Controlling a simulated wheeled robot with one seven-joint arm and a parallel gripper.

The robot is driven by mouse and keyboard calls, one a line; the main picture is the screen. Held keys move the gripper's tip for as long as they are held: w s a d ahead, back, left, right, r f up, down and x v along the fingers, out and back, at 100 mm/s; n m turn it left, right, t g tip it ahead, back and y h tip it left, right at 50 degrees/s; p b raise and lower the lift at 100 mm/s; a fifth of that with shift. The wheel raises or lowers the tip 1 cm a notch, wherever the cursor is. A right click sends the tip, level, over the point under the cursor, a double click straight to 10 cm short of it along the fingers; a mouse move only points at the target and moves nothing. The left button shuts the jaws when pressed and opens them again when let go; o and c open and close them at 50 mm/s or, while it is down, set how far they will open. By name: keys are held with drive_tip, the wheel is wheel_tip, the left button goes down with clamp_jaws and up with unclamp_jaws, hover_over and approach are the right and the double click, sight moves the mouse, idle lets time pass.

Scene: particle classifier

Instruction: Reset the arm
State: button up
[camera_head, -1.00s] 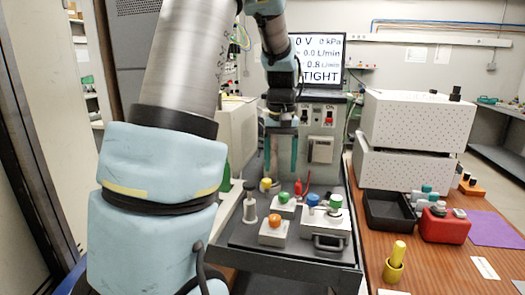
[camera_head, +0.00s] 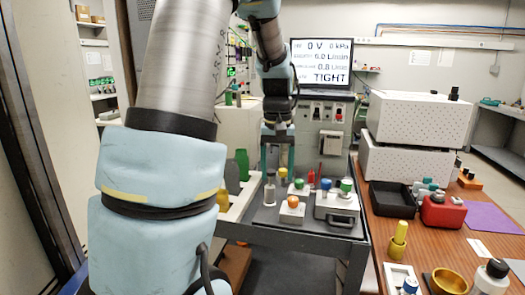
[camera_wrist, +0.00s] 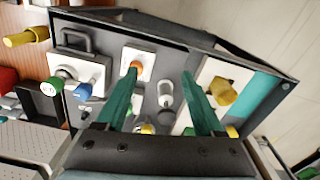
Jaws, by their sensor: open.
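My gripper (camera_head: 277,170) hangs pointing down over the back part of the dark cart (camera_head: 262,232) in the head view. Its two teal fingers are apart with nothing between them. The wrist view also shows the open gripper (camera_wrist: 160,72), with the cart top below it. Between and around the fingers there I see a white block with an orange knob (camera_wrist: 139,66), a grey-white cylinder (camera_wrist: 166,96) and a yellow knob (camera_wrist: 222,91). The fingers appear above these things, but the exact gap cannot be told.
A machine with a screen reading TIGHT (camera_head: 321,62) stands behind the cart. On the right, a wooden table (camera_head: 425,245) holds white perforated boxes (camera_head: 420,120), a black tray (camera_head: 388,200), a red case (camera_head: 442,213), a brass bowl (camera_head: 448,282) and a white bottle (camera_head: 490,278).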

drive_tip(key=s+a+f, duration=0.2)
drive_tip(key=s+a, duration=0.3)
drive_tip(key=s, duration=0.1)
drive_tip(key=s+a+f+t, duration=0.1)
drive_tip(key=s+a+f, duration=0.2)
drive_tip(key=s+a, duration=0.2)
drive_tip(key=shift+s+a+f, duration=0.25)
drive_tip(key=shift+s, duration=0.35)
